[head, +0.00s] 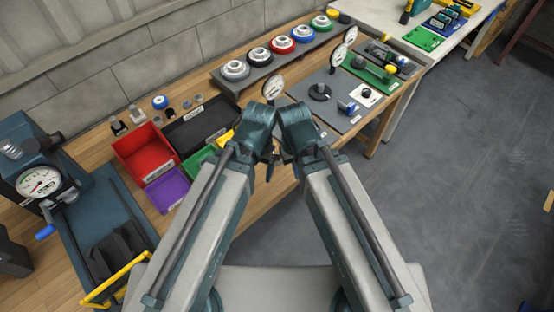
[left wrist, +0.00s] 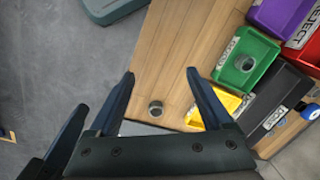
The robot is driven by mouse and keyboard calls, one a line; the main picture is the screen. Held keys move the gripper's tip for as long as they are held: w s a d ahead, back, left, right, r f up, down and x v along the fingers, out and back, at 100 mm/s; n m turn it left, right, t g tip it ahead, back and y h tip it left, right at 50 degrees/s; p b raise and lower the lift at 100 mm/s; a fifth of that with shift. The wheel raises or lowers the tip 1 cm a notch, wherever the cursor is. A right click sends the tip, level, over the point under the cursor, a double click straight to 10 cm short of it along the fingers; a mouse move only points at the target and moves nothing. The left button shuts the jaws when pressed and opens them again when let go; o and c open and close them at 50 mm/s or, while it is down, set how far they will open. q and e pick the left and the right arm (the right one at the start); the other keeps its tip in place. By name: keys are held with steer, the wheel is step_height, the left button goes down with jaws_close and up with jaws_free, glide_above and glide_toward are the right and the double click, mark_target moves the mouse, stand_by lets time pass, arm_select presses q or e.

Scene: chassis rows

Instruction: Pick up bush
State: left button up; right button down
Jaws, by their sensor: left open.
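A small grey metal ring that looks like the bush (left wrist: 156,109) stands on the wooden bench top in the left wrist view. It appears between the fingers of my left gripper (left wrist: 161,76), nearer their bases in the picture; the fingers are apart and hold nothing. A similar grey ring (left wrist: 246,63) lies in the green bin (left wrist: 235,44). In the head view my two arms meet at the bench's front edge and hide the ring on the bench. Part of a dark finger, likely of my right gripper (left wrist: 68,130), shows at the lower left of the wrist view; its opening is unclear.
A yellow bin (left wrist: 210,103), a black bin (left wrist: 275,105) and a purple bin (left wrist: 282,14) are near the ring. A red bin (head: 140,150) stands farther left. Gauges and a grey plate (head: 325,100) are on the right. Bare wood lies beside the ring.

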arm_select(q)
steer(key=w+a+f+n+t+h+b, duration=0.1)
steer(key=w+a+f+n+h+b, duration=0.1)
steer(key=w+a+n, duration=0.65)
steer(key=w+d+r+n+t+h, duration=0.1)
steer(key=d+n+h, duration=0.1)
steer(key=d+n, duration=0.5)
steer(key=w+d+r+n+h, duration=0.1)
steer(key=d+n, duration=0.1)
steer(key=n, duration=1)
steer(key=shift+m, duration=0.25)
steer(key=b+x, duration=0.7)
steer(key=x, duration=0.1)
steer(key=shift+w+d+f, duration=0.15)
steer(key=shift+d+f, duration=0.05)
steer(key=shift+f, duration=0.05)
steer(key=shift+d+f+b, duration=0.15)
steer(key=shift+d+b, duration=0.05)
steer(key=shift+b, duration=0.25)
steer(key=shift+w+f, duration=0.1)
steer(key=b+x, duration=0.4)
steer(key=x, duration=0.1)
steer(key=shift+w+b, duration=0.35)
steer(key=shift+b, duration=0.05)
